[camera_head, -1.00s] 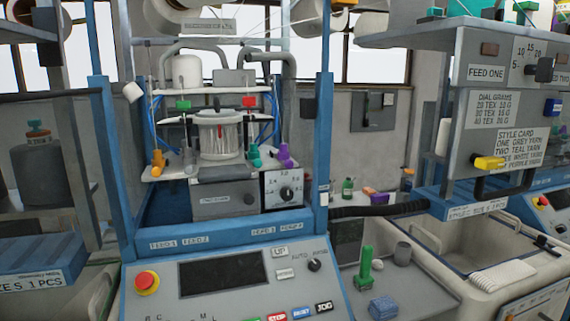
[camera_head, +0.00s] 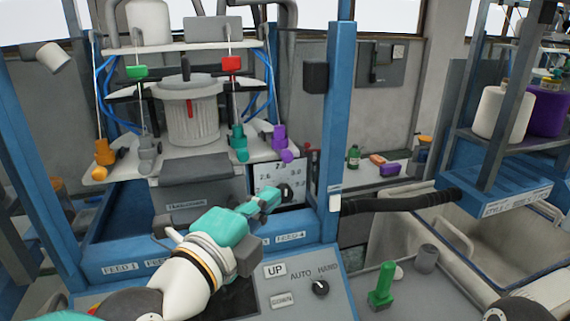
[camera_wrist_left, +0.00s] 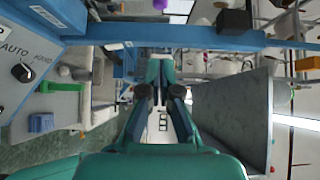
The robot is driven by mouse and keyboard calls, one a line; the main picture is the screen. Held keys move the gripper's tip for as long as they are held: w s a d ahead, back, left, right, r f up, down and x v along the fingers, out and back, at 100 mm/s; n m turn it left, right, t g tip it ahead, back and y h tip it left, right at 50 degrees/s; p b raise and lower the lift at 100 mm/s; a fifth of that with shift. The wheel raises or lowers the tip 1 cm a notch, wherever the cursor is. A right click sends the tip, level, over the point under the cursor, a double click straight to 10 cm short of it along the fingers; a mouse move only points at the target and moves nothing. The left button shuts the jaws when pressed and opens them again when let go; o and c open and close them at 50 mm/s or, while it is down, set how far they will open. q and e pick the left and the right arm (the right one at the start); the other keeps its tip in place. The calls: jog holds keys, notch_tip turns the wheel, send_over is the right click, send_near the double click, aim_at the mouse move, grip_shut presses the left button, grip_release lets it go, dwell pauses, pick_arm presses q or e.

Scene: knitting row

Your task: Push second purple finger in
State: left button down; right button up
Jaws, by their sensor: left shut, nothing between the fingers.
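A purple finger (camera_head: 280,137) stands at the right end of the white plate on the knitting machine; its lower, rounded purple part (camera_head: 287,155) sticks out over the plate's front edge. A teal finger (camera_head: 238,142) stands just left of it. My left gripper (camera_head: 270,194) is shut and empty, in front of the machine, below the purple finger and apart from it. In the left wrist view its fingertips (camera_wrist_left: 160,62) are together; a small purple patch (camera_wrist_left: 160,4) shows at the top edge. My right gripper is not in view.
An orange finger (camera_head: 104,153) and a grey finger (camera_head: 146,155) stand further left on the plate. A blue post (camera_head: 341,120) rises right of the purple finger. The dial panel (camera_head: 270,176) is behind my left gripper. A green handle (camera_head: 382,284) stands lower right.

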pick_arm(q)
jog(key=p, duration=0.1)
send_near(292, 159)
jog(key=w+d, duration=0.2)
jog(key=d, duration=0.3)
jog(key=w, duration=0.1)
jog(key=w+a, duration=0.1)
jog(key=w, duration=0.1)
jog(key=shift+w+a, duration=0.35)
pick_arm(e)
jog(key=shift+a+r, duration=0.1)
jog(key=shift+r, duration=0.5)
pick_arm(q)
jog(key=shift+a, duration=0.15)
